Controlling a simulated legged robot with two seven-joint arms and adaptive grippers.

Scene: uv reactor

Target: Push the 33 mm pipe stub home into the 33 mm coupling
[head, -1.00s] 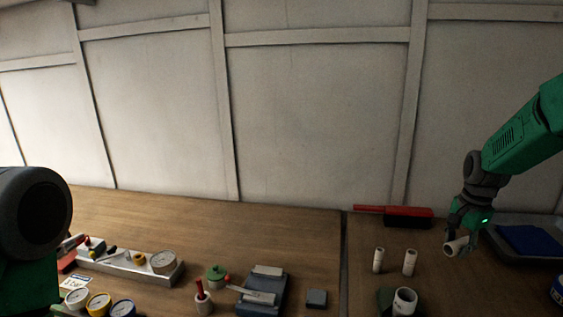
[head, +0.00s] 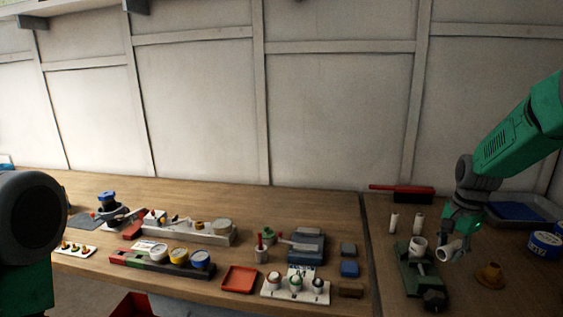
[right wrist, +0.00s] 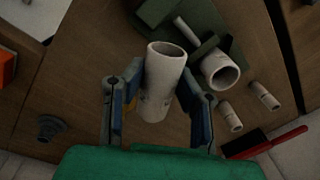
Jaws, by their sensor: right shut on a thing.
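The white pipe stub (head: 449,251) is held in my right gripper (head: 458,238), above the right-hand table. In the right wrist view the stub (right wrist: 163,82) stands between the two fingers, its open end facing the camera. The wider white coupling (head: 417,246) sits upright in a green fixture (head: 412,270), just left of the stub in the head view. In the right wrist view the coupling (right wrist: 219,70) is right of the stub, open mouth visible, with a gap between them. My left gripper is out of view; only part of my left arm shows.
Two thin white tubes (head: 394,222) (head: 418,222) stand behind the coupling. A red-handled brush (head: 403,193) lies behind them. Gauges and fittings crowd the left table.

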